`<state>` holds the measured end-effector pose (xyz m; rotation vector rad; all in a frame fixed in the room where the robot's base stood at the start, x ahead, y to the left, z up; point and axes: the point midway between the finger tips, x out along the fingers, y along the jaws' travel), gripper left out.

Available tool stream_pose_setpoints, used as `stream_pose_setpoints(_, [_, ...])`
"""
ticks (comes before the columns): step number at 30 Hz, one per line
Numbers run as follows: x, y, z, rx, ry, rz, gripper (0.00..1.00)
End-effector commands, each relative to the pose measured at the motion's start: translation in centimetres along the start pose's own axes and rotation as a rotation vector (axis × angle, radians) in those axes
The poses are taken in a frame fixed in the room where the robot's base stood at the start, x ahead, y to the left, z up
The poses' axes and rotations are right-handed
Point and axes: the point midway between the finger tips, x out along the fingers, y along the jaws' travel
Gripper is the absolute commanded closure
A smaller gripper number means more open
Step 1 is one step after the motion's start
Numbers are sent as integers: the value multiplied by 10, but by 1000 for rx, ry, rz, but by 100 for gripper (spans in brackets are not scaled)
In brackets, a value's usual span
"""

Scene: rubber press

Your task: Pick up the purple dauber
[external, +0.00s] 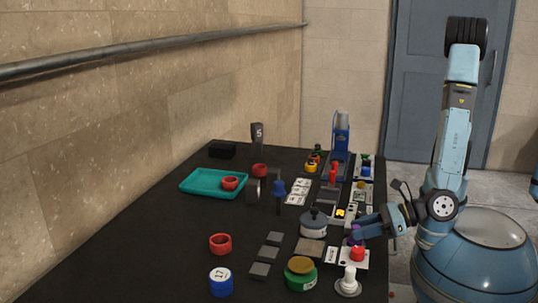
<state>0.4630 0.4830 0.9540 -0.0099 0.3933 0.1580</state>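The purple dauber (355,239) stands at the right edge of the black table, just behind a red-topped item (357,254) on a white plate. It is small in the picture and partly covered by my gripper. My gripper (362,228) reaches in from the right, low over the table, pointing left, with its fingertips at the dauber's upper part. I cannot tell whether the fingers touch it or how far apart they are.
A white knobbed item (348,283) and a green round container (300,274) stand in front. A grey lidded pot (313,223) is to the left. A blue press (341,140) stands behind.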

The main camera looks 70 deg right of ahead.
Motion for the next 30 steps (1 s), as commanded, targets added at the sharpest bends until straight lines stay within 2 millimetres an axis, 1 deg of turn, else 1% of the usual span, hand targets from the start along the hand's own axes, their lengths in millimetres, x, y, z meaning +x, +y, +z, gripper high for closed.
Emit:
stream_pose_setpoints(3, [18, -1, -1, -1, 1, -2, 63])
stream_pose_setpoints(7, [33, -1, -1, 0, 1, -2, 63])
stream_pose_setpoints(9, [36, -1, -1, 0, 1, -1, 63])
stream_pose_setpoints(15, [36, -1, 0, 0, 1, 0, 64])
stream_pose_setpoints(26, [36, -1, 0, 0, 1, 0, 98])
stream_pose_setpoints(27, [36, -1, 0, 0, 1, 0, 100])
stream_pose_setpoints(30, [36, -1, 0, 0, 0, 0, 100])
